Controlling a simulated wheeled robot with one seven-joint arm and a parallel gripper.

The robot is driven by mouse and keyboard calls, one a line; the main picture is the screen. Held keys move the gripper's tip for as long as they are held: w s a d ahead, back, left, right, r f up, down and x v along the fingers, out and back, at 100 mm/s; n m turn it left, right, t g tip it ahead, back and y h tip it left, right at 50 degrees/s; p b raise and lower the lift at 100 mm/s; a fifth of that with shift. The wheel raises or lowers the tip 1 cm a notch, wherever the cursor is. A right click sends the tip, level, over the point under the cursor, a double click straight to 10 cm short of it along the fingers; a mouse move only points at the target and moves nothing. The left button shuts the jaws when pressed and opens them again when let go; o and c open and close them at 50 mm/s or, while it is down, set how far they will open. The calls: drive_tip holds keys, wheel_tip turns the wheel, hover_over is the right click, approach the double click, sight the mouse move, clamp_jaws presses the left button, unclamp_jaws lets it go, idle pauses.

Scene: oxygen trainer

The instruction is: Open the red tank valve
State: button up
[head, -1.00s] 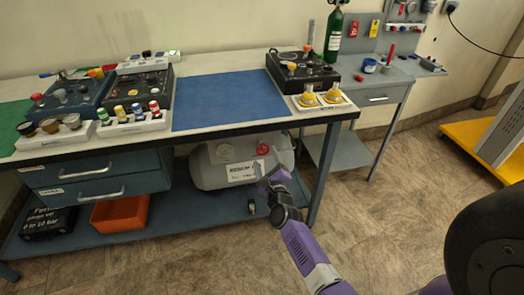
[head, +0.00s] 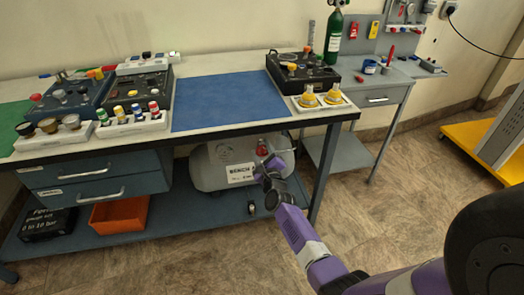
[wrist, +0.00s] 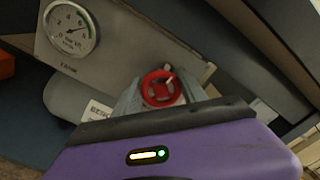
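The red tank valve (head: 262,147) is a small red handwheel on the grey tank (head: 212,165) under the bench. My gripper (head: 268,162) is in front of the tank, very close to the valve, and partly covers it. In the wrist view the red valve (wrist: 160,88) shows as a round wheel between the grey fingers of my gripper (wrist: 160,92). The fingers stand apart on its left and right. I cannot tell whether either finger touches the wheel.
A round pressure gauge (wrist: 72,27) sits on a plate marked TANK, left of the valve. The bench top (head: 228,103) overhangs the tank. A bench leg (head: 322,175) stands right of my gripper. An orange bin (head: 120,214) is on the lower shelf to the left.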

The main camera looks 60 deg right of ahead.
drive_tip(key=c, duration=0.4)
